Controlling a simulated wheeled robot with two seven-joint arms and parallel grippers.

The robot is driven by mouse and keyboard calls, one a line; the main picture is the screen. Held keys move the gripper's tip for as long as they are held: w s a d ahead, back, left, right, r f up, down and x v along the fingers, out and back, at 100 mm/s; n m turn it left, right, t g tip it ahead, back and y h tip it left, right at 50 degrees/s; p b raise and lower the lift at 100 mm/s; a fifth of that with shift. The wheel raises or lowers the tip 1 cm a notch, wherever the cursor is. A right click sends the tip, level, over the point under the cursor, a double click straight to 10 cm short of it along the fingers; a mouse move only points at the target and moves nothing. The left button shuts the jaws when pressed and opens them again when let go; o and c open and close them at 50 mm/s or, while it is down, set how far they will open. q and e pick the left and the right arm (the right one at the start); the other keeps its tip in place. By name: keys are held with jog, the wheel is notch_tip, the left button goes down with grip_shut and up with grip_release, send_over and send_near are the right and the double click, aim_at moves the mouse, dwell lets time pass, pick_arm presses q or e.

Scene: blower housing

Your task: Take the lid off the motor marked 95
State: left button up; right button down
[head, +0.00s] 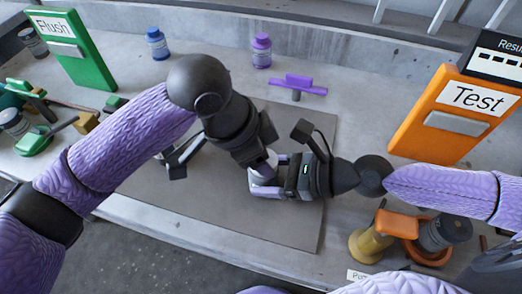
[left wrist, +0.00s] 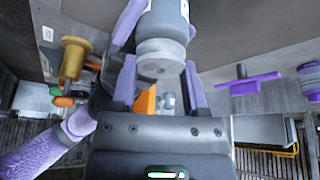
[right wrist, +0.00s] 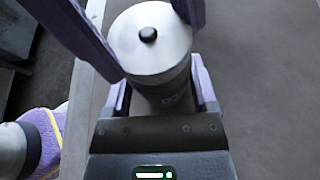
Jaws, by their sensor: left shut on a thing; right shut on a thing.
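A motor with a dark grey body and a pale lid is held between my two grippers above the grey mat (head: 230,215). My right gripper (head: 272,182) is shut on the motor body (right wrist: 165,95); the marking on its side is not legible. My left gripper (left wrist: 160,88) is shut at the pale lid (left wrist: 160,58), with one finger on each side. In the right wrist view the lid (right wrist: 150,45) faces up with a black knob at its centre. I cannot tell whether a gap separates lid and body. In the head view the grippers mostly hide the motor.
A green Flush box (head: 85,65) stands back left and an orange Test box (head: 455,120) at right. A blue bottle (head: 157,43), a purple bottle (head: 262,50) and a purple T-shaped piece (head: 298,84) stand behind. Another motor (head: 445,232) and a yellow cylinder (head: 372,243) are front right.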

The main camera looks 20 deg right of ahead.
pick_arm(q)
grip_shut()
jog(key=shift+r, duration=0.15)
dwell(0.4)
jog(key=shift+r, duration=1)
